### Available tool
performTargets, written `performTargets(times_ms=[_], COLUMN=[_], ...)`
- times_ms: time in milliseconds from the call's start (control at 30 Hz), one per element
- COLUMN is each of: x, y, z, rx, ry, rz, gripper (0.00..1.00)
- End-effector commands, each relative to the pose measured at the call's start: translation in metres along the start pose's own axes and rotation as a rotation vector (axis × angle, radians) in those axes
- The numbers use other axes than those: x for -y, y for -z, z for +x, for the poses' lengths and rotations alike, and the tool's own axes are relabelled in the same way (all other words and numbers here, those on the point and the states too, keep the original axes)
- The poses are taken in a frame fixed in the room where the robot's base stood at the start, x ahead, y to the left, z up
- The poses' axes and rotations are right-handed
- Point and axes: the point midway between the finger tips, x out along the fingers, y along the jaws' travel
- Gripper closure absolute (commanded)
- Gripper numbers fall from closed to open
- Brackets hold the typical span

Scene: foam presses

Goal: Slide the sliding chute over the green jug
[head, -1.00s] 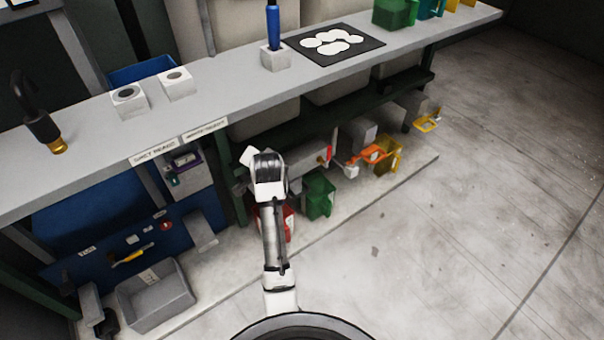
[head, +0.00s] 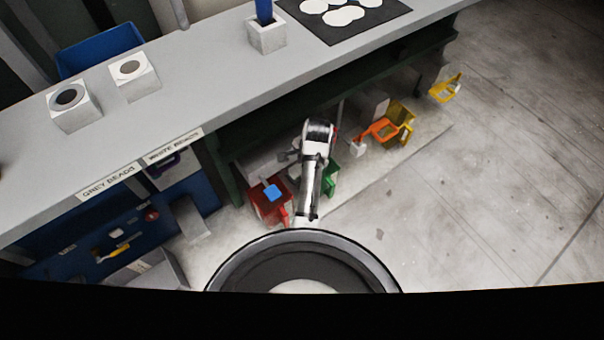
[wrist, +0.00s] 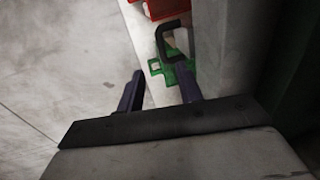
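The green jug (head: 331,172) is on the low level under the bench, mostly hidden behind my arm in the head view. In the wrist view its green part (wrist: 175,72) shows just beyond my fingers. A dark bent handle (wrist: 172,36) stands in front of a pale block there; it may belong to the sliding chute, but I cannot tell. My gripper (wrist: 159,86) has its two dark fingers apart with nothing visibly held. The fingertips are close to the green part, the right one nearest; contact cannot be told. In the head view my wrist hides the fingers.
An orange piece (head: 378,130) and yellow containers (head: 402,115) are to the right. The bench top (head: 190,75) overhangs them. Open floor (head: 460,200) lies to the right.

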Motion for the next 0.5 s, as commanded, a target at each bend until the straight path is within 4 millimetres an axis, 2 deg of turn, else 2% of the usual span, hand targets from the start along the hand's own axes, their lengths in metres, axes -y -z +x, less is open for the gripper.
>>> performTargets(times_ms=[33, 300, 500], x=[-0.001, 0.000, 0.001], y=[-0.001, 0.000, 0.000], z=[0.013, 0.071, 0.100], rx=[0.002, 0.001, -0.001], ry=[-0.003, -0.002, 0.001], rz=[-0.001, -0.002, -0.002], gripper=[0.64, 0.64, 0.64])
